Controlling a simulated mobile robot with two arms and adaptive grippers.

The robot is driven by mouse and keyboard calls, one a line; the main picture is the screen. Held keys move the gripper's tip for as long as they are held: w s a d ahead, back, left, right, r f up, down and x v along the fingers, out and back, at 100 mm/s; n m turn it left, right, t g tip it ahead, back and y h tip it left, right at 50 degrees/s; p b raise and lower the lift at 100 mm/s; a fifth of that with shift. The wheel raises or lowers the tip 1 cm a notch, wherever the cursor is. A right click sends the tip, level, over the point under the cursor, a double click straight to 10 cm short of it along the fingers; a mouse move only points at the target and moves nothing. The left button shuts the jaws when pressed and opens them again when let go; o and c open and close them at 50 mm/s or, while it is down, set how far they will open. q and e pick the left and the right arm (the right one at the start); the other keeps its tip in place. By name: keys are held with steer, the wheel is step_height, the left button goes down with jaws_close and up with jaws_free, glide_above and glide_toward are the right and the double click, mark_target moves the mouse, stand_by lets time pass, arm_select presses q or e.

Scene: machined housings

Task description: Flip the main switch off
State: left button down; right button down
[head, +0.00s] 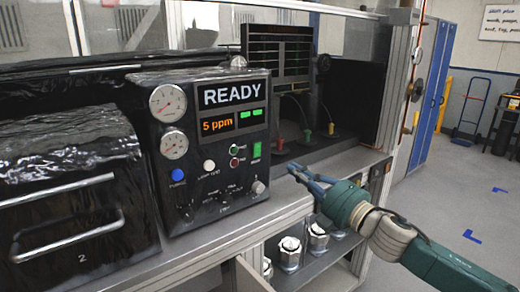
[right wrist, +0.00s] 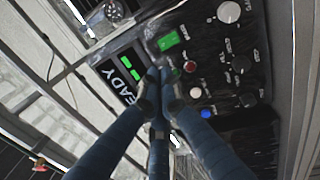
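The black control panel (head: 215,150) stands at the centre of the head view. A lit green switch (head: 256,149) sits at its right side; I take it for the main switch, but its label is too small to read. The same green switch (right wrist: 168,41) shows in the right wrist view, above and just beyond the fingertips. My right gripper (head: 293,168) is to the right of the panel, apart from it. In the right wrist view its blue fingers (right wrist: 160,76) come together at the tips with nothing between them. My left gripper is not in view.
The panel also bears a READY display (head: 233,94), two gauges, a blue button (head: 178,175), a white button (head: 209,165) and several knobs. A black drawer unit (head: 70,190) with handles is at left. Metal canisters (head: 290,253) stand on a shelf below.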

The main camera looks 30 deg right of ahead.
steer(key=shift+w, duration=0.15)
glide_toward(258, 144)
steer(key=w+p, duration=0.1)
steer(key=w, duration=0.1)
steer(key=w+p, duration=0.1)
steer(key=w, duration=0.1)
steer(key=w+r+p, duration=0.1)
steer(key=w, duration=0.1)
steer(key=shift+a+p, duration=0.15)
steer(key=shift+p, duration=0.25)
steer(key=shift+w+a+f, duration=0.1)
steer(key=shift+w, duration=0.4)
